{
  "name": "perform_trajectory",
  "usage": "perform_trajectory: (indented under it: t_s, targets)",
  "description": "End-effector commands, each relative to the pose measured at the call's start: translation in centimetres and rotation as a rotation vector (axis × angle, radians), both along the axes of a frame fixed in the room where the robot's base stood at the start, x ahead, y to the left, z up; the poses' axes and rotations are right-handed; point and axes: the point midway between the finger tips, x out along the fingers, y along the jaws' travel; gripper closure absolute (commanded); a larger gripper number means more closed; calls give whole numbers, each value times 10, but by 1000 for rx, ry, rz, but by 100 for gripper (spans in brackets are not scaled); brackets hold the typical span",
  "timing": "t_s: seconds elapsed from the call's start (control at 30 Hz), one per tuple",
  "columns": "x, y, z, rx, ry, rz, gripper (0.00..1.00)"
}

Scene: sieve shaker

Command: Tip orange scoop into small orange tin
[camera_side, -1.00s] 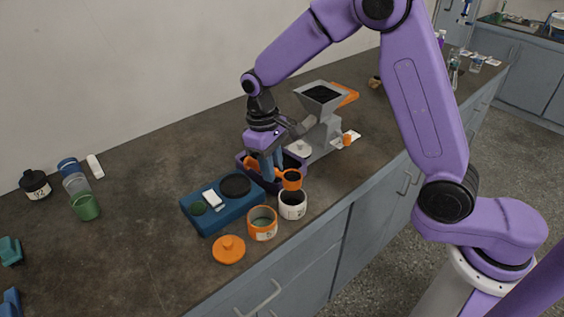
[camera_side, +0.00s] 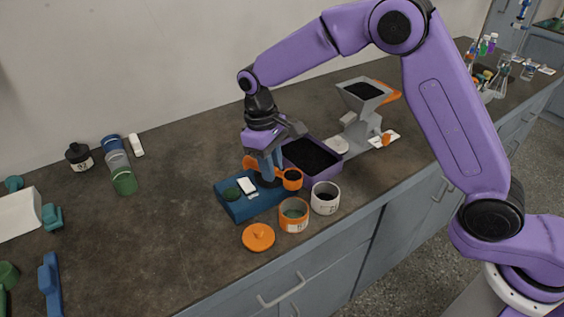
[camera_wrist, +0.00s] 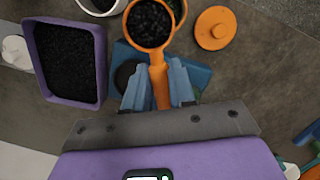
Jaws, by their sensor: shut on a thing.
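My gripper (camera_side: 267,172) is shut on the handle of the orange scoop (camera_side: 292,175). In the wrist view the scoop bowl (camera_wrist: 151,24) is full of dark granules and looks level, and its handle lies between my gripper's fingers (camera_wrist: 159,88). The small orange tin (camera_side: 294,222) stands open near the counter's front edge, with a pale label. In the side view the scoop bowl is above and behind the tin, apart from it. In the wrist view the tin's rim (camera_wrist: 183,10) is partly hidden behind the bowl.
A white tin (camera_side: 325,204) stands right beside the orange tin. The orange lid (camera_side: 258,237) lies left of it. A blue scale (camera_side: 236,209) is below my gripper. A purple tray of dark granules (camera_wrist: 98,80) and a grey hopper machine (camera_side: 362,104) stand behind to the right.

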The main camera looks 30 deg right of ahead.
Motion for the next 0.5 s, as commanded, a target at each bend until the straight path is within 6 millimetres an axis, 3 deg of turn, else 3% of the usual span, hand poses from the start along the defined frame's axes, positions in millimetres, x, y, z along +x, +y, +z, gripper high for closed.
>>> perform_trajectory:
  t_s: [0.33, 0.5]
  targets:
    - [8, 23, -1, -2, 4, 46, 100]
    - [6, 21, -4, 39, -71, 43, 100]
